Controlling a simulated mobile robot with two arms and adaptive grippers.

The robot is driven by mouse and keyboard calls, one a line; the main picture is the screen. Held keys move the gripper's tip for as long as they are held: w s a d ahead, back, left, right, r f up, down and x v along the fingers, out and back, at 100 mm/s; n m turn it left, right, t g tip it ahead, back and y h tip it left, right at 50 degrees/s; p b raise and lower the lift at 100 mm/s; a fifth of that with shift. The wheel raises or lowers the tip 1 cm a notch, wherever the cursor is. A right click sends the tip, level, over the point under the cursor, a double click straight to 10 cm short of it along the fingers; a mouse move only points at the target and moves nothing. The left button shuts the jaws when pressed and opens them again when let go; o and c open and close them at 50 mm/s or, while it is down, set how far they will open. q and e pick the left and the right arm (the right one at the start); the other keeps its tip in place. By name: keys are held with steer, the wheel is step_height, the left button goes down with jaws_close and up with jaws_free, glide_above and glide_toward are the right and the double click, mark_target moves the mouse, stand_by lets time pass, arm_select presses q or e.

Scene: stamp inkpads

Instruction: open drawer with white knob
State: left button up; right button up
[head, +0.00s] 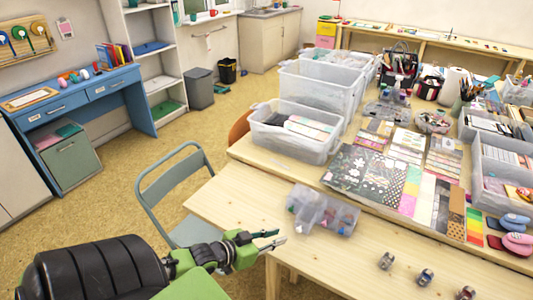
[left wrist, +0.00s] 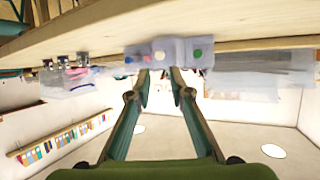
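A blue desk (head: 138,111) stands at the left by the wall, with two shut drawers under its top: a left drawer (head: 62,108) and a right drawer (head: 112,87). A grey-green cabinet (head: 66,163) stands beneath it and looks shut. The knobs are too small for me to tell which one is white. My left gripper (head: 281,237) is at the front edge of the wooden table, far from the desk. In the left wrist view, its two fingers (left wrist: 160,74) are apart with nothing between them. My right gripper is not in view.
A grey-green chair (head: 178,183) stands between my left arm and the desk. The wooden table (head: 235,205) bears a small clear box (head: 322,212), large clear bins (head: 318,92) and craft papers. Tan floor (head: 115,232) is free before the desk.

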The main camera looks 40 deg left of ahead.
arm_select(q)
steer(key=shift+v, duration=1.95)
